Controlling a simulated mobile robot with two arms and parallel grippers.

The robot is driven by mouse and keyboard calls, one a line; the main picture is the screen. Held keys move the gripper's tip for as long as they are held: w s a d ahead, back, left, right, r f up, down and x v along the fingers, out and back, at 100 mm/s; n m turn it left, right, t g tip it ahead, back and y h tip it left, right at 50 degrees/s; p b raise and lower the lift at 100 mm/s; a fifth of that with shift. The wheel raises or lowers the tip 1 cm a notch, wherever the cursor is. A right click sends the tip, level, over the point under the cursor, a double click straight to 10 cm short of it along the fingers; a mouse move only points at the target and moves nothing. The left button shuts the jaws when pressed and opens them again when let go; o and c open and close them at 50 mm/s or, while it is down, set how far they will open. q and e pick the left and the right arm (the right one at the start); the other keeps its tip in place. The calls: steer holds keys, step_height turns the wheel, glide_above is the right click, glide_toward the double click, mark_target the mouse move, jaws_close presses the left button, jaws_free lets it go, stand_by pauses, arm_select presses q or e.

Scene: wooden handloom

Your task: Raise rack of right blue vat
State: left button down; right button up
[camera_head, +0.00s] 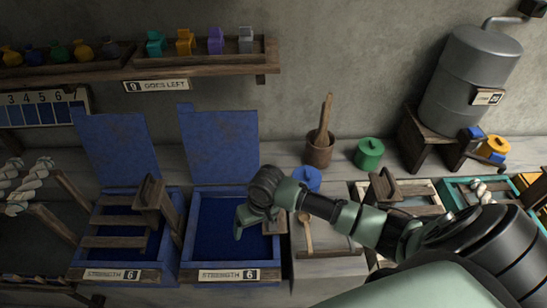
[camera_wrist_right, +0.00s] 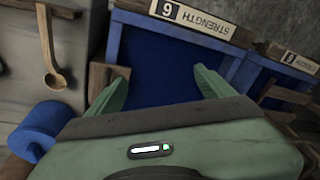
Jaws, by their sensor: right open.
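The right blue vat (camera_head: 184,232) stands open, its blue lid (camera_head: 222,147) upright behind it and a "STRENGTH 6" label on its front. Dark blue liquid (camera_head: 215,218) shows inside; no rack slats show above it. A small wooden piece (camera_head: 271,227), possibly the rack's handle, sits at the vat's right edge beside my right gripper (camera_head: 256,219). In the right wrist view, this wooden piece (camera_wrist_right: 98,79) is outside the left finger. The right gripper (camera_wrist_right: 162,82) is open and empty over the vat. My left gripper is not in view.
The left blue vat (camera_head: 75,266) stands close beside, with wooden slats and an upright handle (camera_head: 153,196) showing. A ladle (camera_head: 305,232), a blue pot (camera_head: 307,179), a mortar (camera_head: 319,152) and a green pot (camera_head: 369,152) are to the right. A shelf (camera_head: 130,76) hangs above.

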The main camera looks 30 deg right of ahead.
steer(key=w+d+r+m+g+h+p, duration=0.1)
steer(key=w+d+r+m, duration=0.2)
steer(key=d+r, duration=0.4)
steer(key=w+d+r+m+g+h+p, duration=0.1)
steer(key=w+d+r+m, duration=0.15)
steer(key=d+r, duration=0.45)
steer(key=f+b, duration=0.4)
steer(key=f, duration=0.1)
steer(key=a+f+b, duration=0.1)
steer(key=f+b, duration=0.3)
steer(key=a+f+b, duration=0.1)
steer(key=f+b, duration=0.3)
steer(key=f, duration=0.1)
steer(key=shift+w+a+f+b, duration=0.2)
steer(key=shift+w+f+b, duration=0.1)
steer(key=shift+f+b, duration=0.05)
step_height(320, 180, down, 10)
steer(key=b, duration=0.3)
steer(key=shift+r, duration=0.15)
steer(key=shift+f+p, duration=0.3)
steer(key=shift+f, duration=0.15)
